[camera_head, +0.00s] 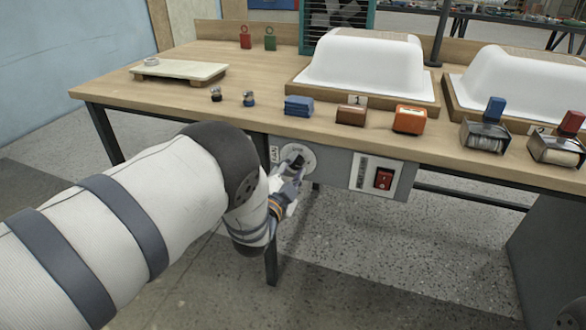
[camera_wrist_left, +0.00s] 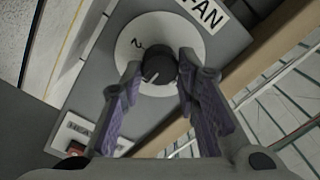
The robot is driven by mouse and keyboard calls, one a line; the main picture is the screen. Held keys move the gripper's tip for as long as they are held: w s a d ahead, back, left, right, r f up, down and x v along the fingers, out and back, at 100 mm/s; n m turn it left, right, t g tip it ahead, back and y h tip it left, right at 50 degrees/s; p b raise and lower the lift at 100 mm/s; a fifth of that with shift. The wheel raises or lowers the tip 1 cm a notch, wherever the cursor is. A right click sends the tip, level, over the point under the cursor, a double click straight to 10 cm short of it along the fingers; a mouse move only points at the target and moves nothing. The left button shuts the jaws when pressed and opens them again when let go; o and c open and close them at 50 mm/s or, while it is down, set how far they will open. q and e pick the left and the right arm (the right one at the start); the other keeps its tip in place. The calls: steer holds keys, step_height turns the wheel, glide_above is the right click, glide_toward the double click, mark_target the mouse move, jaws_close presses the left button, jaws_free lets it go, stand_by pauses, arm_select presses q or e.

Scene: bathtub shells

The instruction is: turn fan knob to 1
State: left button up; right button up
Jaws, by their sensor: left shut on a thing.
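The fan knob (camera_wrist_left: 157,68) is a dark round knob on a pale dial disc (camera_wrist_left: 178,27), mounted on a grey panel under a label reading FAN (camera_wrist_left: 205,12). A "2" shows on the disc at the knob's upper left; other numbers are not readable. A small pale mark shows on the knob's lower left. In the head view the disc (camera_head: 309,158) sits at the left of the panel under the table's front edge. My left gripper (camera_wrist_left: 160,63) has one finger on each side of the knob and is shut on it; the gripper (camera_head: 295,168) partly hides the knob in the head view. My right gripper is out of view.
A red switch (camera_head: 383,179) sits on the panel right of the dial. White tub shells (camera_head: 362,65), blue (camera_head: 299,105), brown (camera_head: 351,115) and orange (camera_head: 409,119) blocks stand on the tabletop above. A table leg (camera_head: 270,250) is beside my gripper. Floor in front is clear.

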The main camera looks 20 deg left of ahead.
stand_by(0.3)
arm_select(q)
steer(key=o, duration=1.2)
steer(key=shift+c, duration=0.2)
steer(key=s, duration=1.2)
steer(key=shift+a, duration=0.25)
steer(key=s+a+f+n+g+y+p, duration=0.15)
steer(key=s+f+g, duration=0.25)
steer(key=s, duration=0.4)
steer(key=s+a+f+n+g+p, duration=0.2)
steer(key=s+f+n+g, duration=0.15)
steer(key=s, duration=0.35)
steer(key=s+a+f+n+g+p, duration=0.2)
steer(key=s+f+g, duration=0.25)
steer(key=s, duration=0.35)
steer(key=s+d+r+n+g+p, duration=0.1)
steer(key=s+g, duration=0.3)
steer(key=s, duration=0.8)
steer(key=s+d+r+n+g+p, duration=0.1)
steer(key=s+d+r+n+g, duration=0.1)
steer(key=s, duration=1.1)
steer(key=n+g+h, duration=0.1)
steer(key=g, duration=0.1)
steer(key=shift+s+g+p, duration=0.3)
steer(key=shift+p, duration=0.05)
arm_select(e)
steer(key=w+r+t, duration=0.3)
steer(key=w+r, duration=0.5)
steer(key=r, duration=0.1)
